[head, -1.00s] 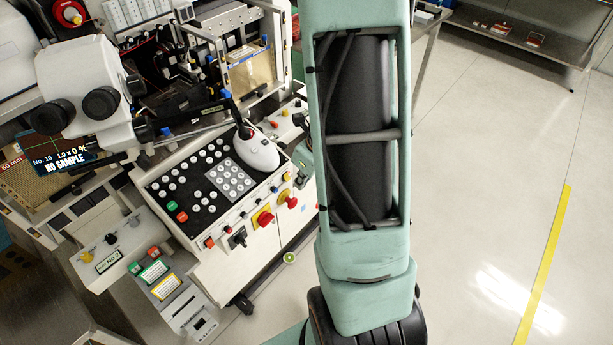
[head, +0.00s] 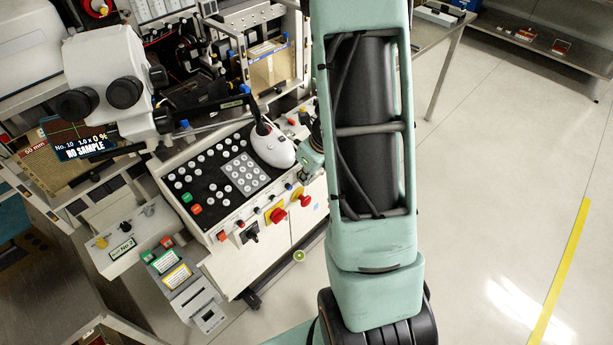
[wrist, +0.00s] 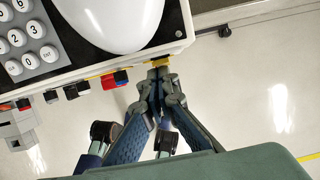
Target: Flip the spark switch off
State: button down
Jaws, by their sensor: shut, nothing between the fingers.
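No label for the spark switch is readable, so I cannot tell which control it is. The sloped control console (head: 205,225) has a row of switches and knobs along its front edge, including a red knob on a yellow plate (head: 277,214) and a black rotary knob (head: 250,234). In the wrist view, my gripper (wrist: 159,76) is shut and empty, its fingertips at the console's front edge by a small yellow part (wrist: 160,62). I cannot tell whether they touch it. My arm hides much of the gripper in the head view.
A white mouse-like controller (head: 271,148) sits on the console beside a keypad (head: 240,173). A microscope head (head: 105,75) stands at the upper left, above a screen reading NO SAMPLE (head: 85,143). Open floor (head: 500,190) lies to the right.

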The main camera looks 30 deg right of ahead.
jog(key=shift+r, duration=0.1)
jog(key=shift+r+p, duration=0.8)
jog(key=shift+p, duration=0.05)
